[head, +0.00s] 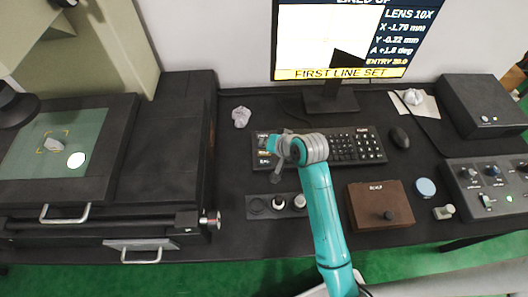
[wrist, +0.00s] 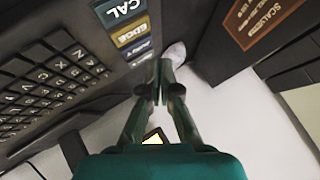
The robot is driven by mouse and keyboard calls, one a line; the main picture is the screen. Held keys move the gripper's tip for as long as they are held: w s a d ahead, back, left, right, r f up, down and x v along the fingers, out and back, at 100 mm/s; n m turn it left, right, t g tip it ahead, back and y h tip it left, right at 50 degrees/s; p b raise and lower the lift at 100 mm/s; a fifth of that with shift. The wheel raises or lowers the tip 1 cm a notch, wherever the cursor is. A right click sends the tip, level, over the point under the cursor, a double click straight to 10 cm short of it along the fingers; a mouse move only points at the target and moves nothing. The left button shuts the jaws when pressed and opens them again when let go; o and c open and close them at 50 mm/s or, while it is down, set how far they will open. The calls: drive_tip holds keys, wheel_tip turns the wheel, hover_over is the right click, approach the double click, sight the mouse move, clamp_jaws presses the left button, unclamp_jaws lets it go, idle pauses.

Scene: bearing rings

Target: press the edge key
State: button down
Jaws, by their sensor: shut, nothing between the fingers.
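The edge key (wrist: 131,35) is a yellow-brown key labelled EDGE in the wrist view. It sits between a blue CAL key (wrist: 120,10) and a third, dark blue key (wrist: 138,50) whose label is hard to read. My gripper (wrist: 161,68) is shut and empty, its tips beside the third key and apart from the edge key in the picture. I cannot tell its height above the surface. In the head view, my gripper (head: 276,178) hangs at the front left part of the keyboard (head: 350,147). The edge key is too small to make out there.
The monitor (head: 345,40) shows "FIRST LINE SET". A brown box (head: 380,203) stands right of my arm, and a strip with round pieces (head: 278,205) lies in front of the keyboard. A mouse (head: 399,137) is right of it. A crumpled grey piece (head: 241,117) lies behind left.

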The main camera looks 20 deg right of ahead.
drive_tip(key=shift+r, duration=1.3)
